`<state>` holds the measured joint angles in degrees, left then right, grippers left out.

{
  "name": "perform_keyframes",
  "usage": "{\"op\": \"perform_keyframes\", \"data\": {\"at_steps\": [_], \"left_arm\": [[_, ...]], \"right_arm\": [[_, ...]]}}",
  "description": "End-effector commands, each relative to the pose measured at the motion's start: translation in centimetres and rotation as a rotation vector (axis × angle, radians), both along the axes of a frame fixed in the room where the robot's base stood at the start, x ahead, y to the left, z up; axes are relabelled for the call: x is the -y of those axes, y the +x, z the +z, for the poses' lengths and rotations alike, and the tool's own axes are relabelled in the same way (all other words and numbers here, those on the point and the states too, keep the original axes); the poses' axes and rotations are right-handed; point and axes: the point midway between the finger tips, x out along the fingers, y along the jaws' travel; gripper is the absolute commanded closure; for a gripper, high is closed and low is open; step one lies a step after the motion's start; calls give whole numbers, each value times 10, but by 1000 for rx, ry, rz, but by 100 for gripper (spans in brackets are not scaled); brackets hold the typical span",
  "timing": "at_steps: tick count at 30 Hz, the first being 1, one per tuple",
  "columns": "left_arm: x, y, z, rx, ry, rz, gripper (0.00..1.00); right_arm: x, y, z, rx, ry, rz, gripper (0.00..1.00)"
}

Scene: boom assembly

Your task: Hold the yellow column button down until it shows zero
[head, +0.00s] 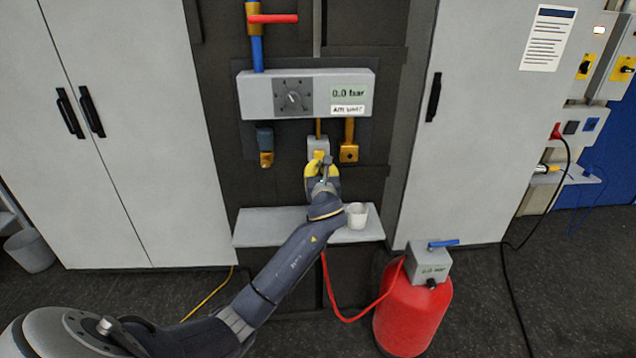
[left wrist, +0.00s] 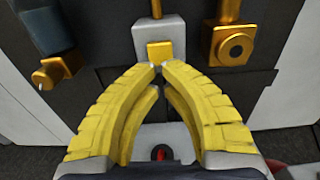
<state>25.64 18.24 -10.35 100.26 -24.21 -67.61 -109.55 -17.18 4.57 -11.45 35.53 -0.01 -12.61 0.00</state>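The yellow column button (left wrist: 159,50) sits on the front of a small grey box (left wrist: 172,28) that hangs on a brass stem; it also shows in the head view (head: 318,155). The wall unit (head: 255,95) above has a display (head: 348,91) that reads 0.0 bar. My left gripper (head: 321,168) is just below the button, with its yellow fingers bowed and their tips together (left wrist: 158,67). It holds nothing. The tips overlap the button's lower edge in the left wrist view; I cannot tell whether they press it. My right gripper is not in view.
A brass fitting (head: 349,152) hangs close to the right of the button box, and a dark fitting with a brass end (head: 266,158) hangs to the left. A shelf (head: 270,228) with a white cup (head: 357,215) lies below. A red tank (head: 415,312) stands on the floor.

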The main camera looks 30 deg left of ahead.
Motion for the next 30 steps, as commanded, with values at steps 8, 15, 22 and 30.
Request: {"op": "perform_keyframes", "data": {"at_steps": [8,15,22,30], "left_arm": [[31,-43,-1,-2,-1,-1,100],[49,-67,-1,0,-1,-2,100],[55,-76,-1,-1,-1,-1,100],[56,-77,-1,-1,-1,-1,100]], "right_arm": [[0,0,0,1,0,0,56],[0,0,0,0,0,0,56],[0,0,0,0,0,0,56],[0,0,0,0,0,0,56]]}}
